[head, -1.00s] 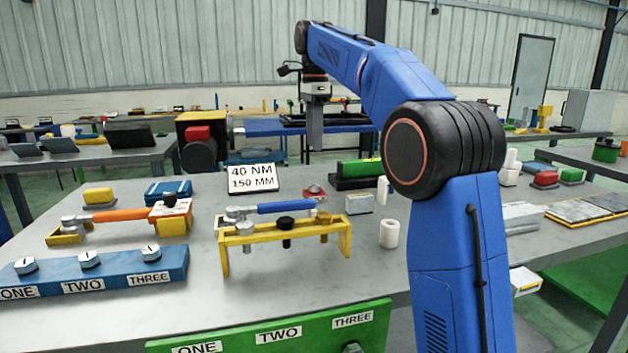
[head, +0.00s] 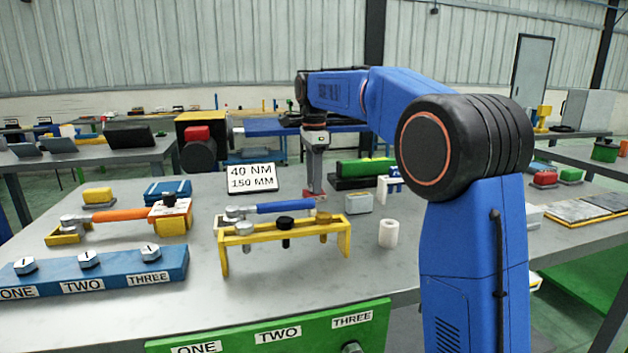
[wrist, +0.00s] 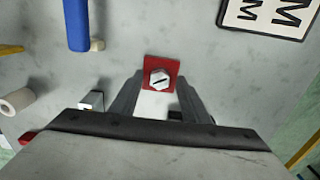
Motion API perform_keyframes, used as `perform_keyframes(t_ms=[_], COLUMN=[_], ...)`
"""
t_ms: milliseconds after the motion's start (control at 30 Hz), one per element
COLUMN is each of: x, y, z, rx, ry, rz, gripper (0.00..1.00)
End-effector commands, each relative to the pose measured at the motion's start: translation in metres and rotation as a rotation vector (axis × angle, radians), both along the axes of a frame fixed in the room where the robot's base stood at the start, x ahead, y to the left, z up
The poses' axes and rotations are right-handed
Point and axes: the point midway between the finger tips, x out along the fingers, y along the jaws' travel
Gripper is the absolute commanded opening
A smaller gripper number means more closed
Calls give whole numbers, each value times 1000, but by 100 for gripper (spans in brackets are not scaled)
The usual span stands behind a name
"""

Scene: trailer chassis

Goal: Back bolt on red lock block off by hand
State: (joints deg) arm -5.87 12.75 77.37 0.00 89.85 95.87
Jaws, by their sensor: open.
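The red lock block (wrist: 149,63) lies on the grey table, with a silver hex bolt (wrist: 160,79) with a dark slot mark standing on it. My gripper (wrist: 160,86) points down at it, open, with one finger on each side of the bolt in the wrist view. I cannot tell whether the fingers touch anything. In the head view my gripper (head: 314,188) is low over the table behind the yellow rack and hides most of the block.
A sign reading 40 NM 150 MM (head: 251,178) stands left of my gripper. The yellow rack (head: 285,236) and blue-handled wrench (head: 285,207) are in front. A green-topped black block (head: 362,170), a grey box (head: 359,203) and a white cylinder (head: 388,233) are to the right.

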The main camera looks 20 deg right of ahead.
Motion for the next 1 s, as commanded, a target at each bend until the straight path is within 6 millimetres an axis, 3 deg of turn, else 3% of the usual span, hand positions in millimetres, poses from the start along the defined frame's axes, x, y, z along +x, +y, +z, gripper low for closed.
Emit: perform_keyframes(t_ms=[167, 333, 367, 700, 1000], x=[0, 0, 0, 0, 0], y=[0, 0, 0, 0, 0], z=[0, 0, 0, 0, 0], rx=[0, 0, 0, 0, 0], ry=[0, 0, 0, 0, 0], rz=[0, 0, 0, 38, 226], gripper=[42, 4, 1, 1, 1])
